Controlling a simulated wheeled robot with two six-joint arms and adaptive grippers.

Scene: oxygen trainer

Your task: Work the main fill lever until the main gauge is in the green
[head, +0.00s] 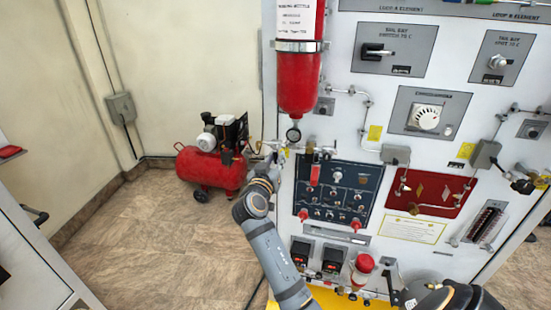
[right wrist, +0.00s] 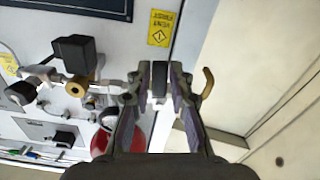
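The main gauge (head: 293,134) is a small round dial under the red bottle. Its face is too small to read. A round rim in the right wrist view (right wrist: 109,118) looks like this gauge seen side-on. My right gripper (head: 273,150) is at the panel's left edge, just below and left of the gauge. In the right wrist view its fingers (right wrist: 159,82) close in on both sides of a dark bar (right wrist: 159,78), which appears to be the main fill lever. The lever is not clear in the head view.
The red bottle (head: 298,60) hangs above the gauge. A black-capped brass valve (right wrist: 75,87) and a yellow "vent first" label (right wrist: 161,28) are beside the gripper. A dark blue switch panel (head: 338,196) is below right. A red compressor (head: 212,170) stands on open floor at left.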

